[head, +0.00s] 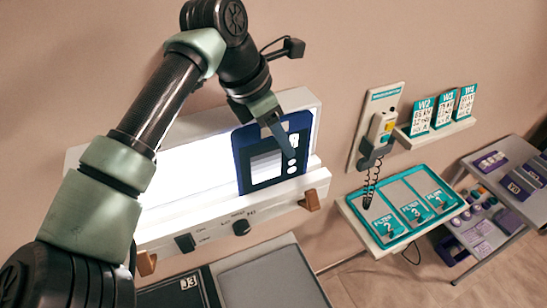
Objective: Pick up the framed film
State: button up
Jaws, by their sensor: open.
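The framed film (243,170) has a dark blue frame with white marks and a pale window. It stands upright, leaning slightly, on the ledge of a lit white light box (190,165), near its right end. My gripper (286,150) hangs in front of the film's upper right part and hides some of it. Its jaws are open. I cannot tell from this view whether a finger touches the frame.
Knobs (241,228) line the light box's front. Right of it are a wall-mounted handset (383,125) with a coiled cord, a filter tray (348,205), a shelf of cards (440,132) and a metal cart (483,250). A grey pad (270,280) lies below.

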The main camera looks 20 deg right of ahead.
jog(key=shift+f, duration=0.2)
dwell(0.4)
grip_shut()
dwell(1.2)
